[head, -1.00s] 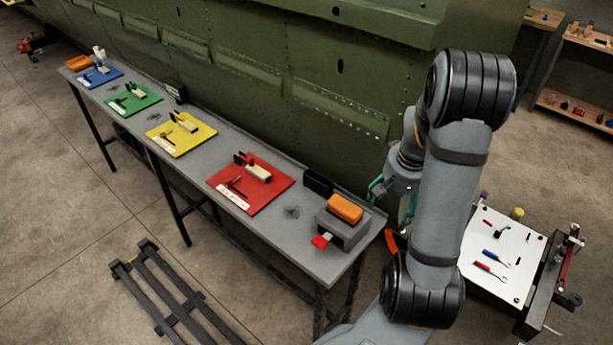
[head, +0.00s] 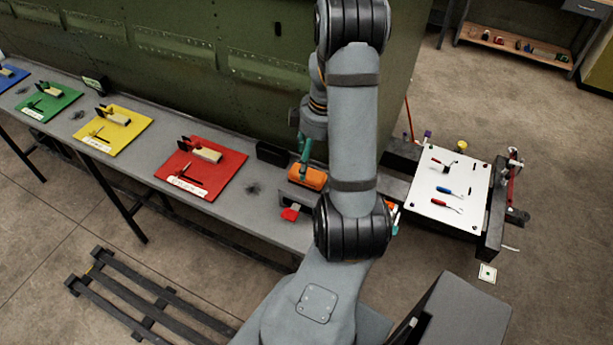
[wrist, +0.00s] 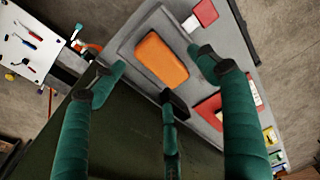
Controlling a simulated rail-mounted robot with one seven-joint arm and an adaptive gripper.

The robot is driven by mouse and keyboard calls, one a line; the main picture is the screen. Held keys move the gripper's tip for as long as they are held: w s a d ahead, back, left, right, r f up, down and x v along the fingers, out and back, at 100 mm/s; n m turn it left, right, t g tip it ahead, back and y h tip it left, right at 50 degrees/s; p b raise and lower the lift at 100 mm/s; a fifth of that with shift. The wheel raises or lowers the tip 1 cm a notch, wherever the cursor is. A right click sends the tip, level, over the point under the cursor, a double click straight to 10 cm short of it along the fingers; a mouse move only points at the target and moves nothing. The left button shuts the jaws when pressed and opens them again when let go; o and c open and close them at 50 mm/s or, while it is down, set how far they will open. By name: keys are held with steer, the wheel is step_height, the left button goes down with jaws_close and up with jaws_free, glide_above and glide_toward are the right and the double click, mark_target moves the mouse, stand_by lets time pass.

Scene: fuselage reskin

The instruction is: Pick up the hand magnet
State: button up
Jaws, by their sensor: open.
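An orange block (head: 312,178), which I take to be the hand magnet, lies at the right end of the long grey bench. In the wrist view the orange block (wrist: 162,60) lies on a grey base (wrist: 133,32). My gripper (wrist: 155,72) has its teal fingers spread, with one finger to each side of the block and a third beside its lower end in the picture. In the head view my gripper (head: 303,158) is just over the block, partly hidden by my arm. The fingers hold nothing; contact with the block cannot be told.
A red piece (head: 290,214) sits by the base at the bench's front. A black block (head: 270,152) stands behind. Red (head: 205,166) and yellow (head: 113,130) mats with tools lie to the left. A white tool board (head: 448,195) is to the right. The green fuselage (head: 230,60) rises behind.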

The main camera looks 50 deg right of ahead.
mark_target(309, 170)
steer(key=shift+f, duration=0.65)
steer(key=shift+w+d+f+p, duration=0.1)
steer(key=shift+w+f+p, duration=0.15)
steer(key=shift+f, duration=0.6)
steer(key=shift+w+d+f+p, duration=0.15)
steer(key=shift+f+p, duration=0.25)
steer(key=shift+f, duration=0.45)
steer(key=shift+w+a+f+p, duration=0.1)
steer(key=shift+w+f+p, duration=0.2)
steer(key=shift+f, duration=0.55)
steer(key=shift+c, duration=0.2)
steer(key=c, duration=1.5)
